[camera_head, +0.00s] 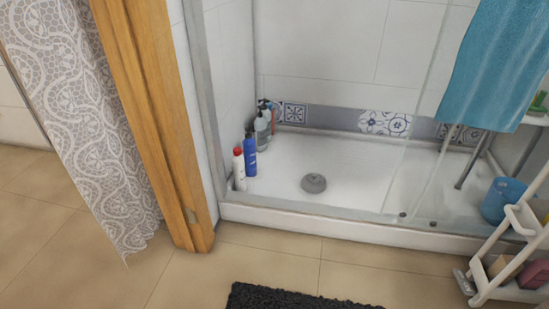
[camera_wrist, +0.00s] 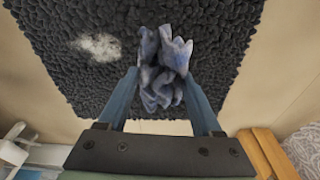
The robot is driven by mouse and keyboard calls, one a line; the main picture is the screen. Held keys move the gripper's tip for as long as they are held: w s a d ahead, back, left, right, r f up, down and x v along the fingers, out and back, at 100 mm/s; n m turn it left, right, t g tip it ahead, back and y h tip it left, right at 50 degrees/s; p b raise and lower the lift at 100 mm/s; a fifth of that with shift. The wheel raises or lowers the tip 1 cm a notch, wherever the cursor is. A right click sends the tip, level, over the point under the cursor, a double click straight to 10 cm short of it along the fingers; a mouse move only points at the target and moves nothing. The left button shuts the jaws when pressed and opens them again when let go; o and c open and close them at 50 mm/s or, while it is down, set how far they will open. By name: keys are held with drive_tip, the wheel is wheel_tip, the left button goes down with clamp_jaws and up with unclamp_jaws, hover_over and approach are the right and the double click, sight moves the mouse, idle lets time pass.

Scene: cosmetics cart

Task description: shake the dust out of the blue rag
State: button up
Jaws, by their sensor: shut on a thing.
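The blue rag (camera_wrist: 163,62) is a crumpled blue-grey bundle in the wrist view. My gripper (camera_wrist: 166,84) is shut on it, with a blue finger on each side. The rag hangs over a dark grey shaggy mat (camera_wrist: 222,30); its height above the mat is hard to tell. A whitish, dust-like patch (camera_wrist: 97,46) shows on the mat, left of the rag. The mat's edge also shows at the bottom of the head view (camera_head: 290,299). My gripper and the rag are not in the head view.
A white cart (camera_head: 522,218) stands at the right, with a blue container (camera_head: 501,201) near it. A shower tray (camera_head: 350,165) holds several bottles (camera_head: 249,157). A blue towel (camera_head: 490,70) hangs upper right. A wooden door frame (camera_head: 160,120) and patterned curtain (camera_head: 75,110) are left. Tiled floor (camera_head: 255,255) is clear.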

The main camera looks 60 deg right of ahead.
drive_tip(key=a+p, duration=0.2)
drive_tip(key=a, duration=0.4)
drive_tip(key=d, duration=0.6)
drive_tip(key=shift+d+b, duration=0.3)
drive_tip(key=a+p, duration=0.2)
drive_tip(key=a, duration=0.5)
drive_tip(key=d, duration=0.7)
drive_tip(key=shift+a+r, duration=0.1)
drive_tip(key=shift+a, duration=0.2)
drive_tip(key=a+p, duration=0.2)
drive_tip(key=a, duration=0.4)
drive_tip(key=d+b, duration=0.1)
drive_tip(key=d, duration=0.5)
drive_tip(key=shift+f, duration=0.2)
drive_tip(key=shift+d+r, duration=0.1)
drive_tip(key=shift+d, duration=0.1)
drive_tip(key=a+p, duration=0.2)
drive_tip(key=a, duration=0.5)
drive_tip(key=d+b, duration=0.1)
drive_tip(key=d, duration=0.6)
drive_tip(key=shift+d, duration=0.15)
